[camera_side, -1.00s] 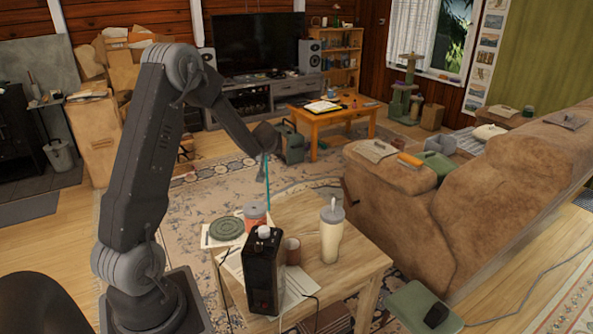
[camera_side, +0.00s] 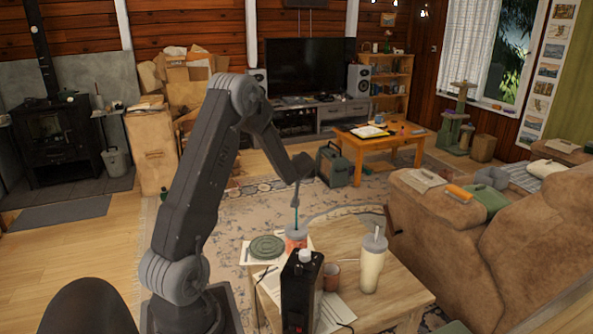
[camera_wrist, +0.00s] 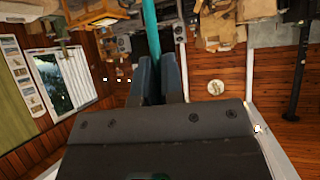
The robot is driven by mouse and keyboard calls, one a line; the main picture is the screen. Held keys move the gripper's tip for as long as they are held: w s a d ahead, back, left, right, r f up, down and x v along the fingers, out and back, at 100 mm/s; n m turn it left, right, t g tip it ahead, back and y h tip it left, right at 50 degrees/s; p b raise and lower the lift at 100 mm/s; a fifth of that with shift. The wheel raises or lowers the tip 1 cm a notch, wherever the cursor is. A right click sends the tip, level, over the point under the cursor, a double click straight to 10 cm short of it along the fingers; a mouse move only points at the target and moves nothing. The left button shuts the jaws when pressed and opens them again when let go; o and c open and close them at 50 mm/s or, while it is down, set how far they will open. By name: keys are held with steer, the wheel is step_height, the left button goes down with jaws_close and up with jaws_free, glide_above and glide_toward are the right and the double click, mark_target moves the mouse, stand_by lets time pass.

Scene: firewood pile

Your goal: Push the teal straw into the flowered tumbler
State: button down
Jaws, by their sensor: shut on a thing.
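A teal straw (camera_side: 296,219) stands nearly upright over the lid of a coral-red tumbler (camera_side: 296,242) with a grey lid. Its lower end meets the lid in the picture; I cannot tell how deep it sits. Any flower pattern is too small to make out. My gripper (camera_side: 297,200) is above the tumbler, pointing down and shut on the straw. In the wrist view the straw (camera_wrist: 151,28) runs between the two dark fingers (camera_wrist: 159,77). The tumbler does not show in the wrist view.
A cream tumbler (camera_side: 373,267) with a pale straw stands to the right on the wooden table (camera_side: 398,293). A black box (camera_side: 301,295), a small brown cup (camera_side: 331,275) and a green round mat (camera_side: 267,247) are near the coral tumbler. Papers lie around them.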

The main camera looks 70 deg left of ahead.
steer(key=shift+f, duration=2.05)
steer(key=c, duration=1.2)
jaws_free()
steer(key=shift+o, duration=0.2)
steer(key=v, duration=1.3)
steer(key=shift+d+r, duration=0.15)
steer(key=shift+d, duration=0.2)
steer(key=shift+s, duration=0.15)
